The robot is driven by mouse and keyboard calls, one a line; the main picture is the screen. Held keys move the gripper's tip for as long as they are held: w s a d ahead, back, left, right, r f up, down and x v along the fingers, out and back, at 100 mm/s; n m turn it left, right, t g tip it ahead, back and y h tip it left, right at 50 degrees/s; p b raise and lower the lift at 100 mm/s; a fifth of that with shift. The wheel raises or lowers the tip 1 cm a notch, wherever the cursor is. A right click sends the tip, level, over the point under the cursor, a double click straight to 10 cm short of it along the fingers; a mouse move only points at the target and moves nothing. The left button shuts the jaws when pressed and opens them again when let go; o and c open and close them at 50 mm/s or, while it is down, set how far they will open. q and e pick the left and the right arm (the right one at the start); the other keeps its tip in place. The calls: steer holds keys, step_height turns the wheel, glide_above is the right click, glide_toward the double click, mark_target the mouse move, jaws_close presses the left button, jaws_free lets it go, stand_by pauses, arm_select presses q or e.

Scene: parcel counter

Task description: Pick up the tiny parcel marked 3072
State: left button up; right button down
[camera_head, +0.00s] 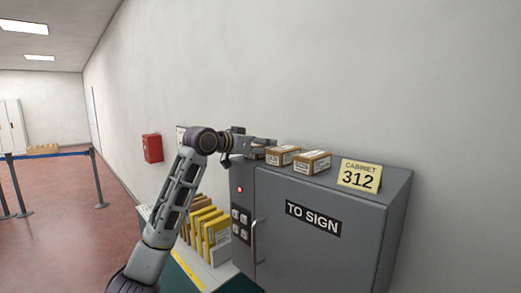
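Three small brown parcels with white labels stand in a row on top of the grey cabinet (385,182). The right parcel (312,163) and the middle parcel (283,156) show clearly. The left parcel (257,154) is partly hidden by my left gripper. The label print is too small to read, so I cannot tell which one is 3072. My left gripper (268,142) points right, level with the parcel tops or just above them, over the left parcel. Whether its fingers are open or touch the parcel cannot be made out. My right gripper is out of view.
A yellow "CABINET 312" sign (359,175) stands right of the parcels. The cabinet front has a "TO SIGN" label (313,218) and a vertical handle (255,241). Yellow and brown envelopes (207,226) stand left of the cabinet. The wall rises close behind.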

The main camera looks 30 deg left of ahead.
arm_select(q)
steer(key=shift+c, duration=0.3)
steer(key=c, duration=1.2)
steer(key=shift+r, duration=0.2)
steer(key=shift+r, duration=4.85)
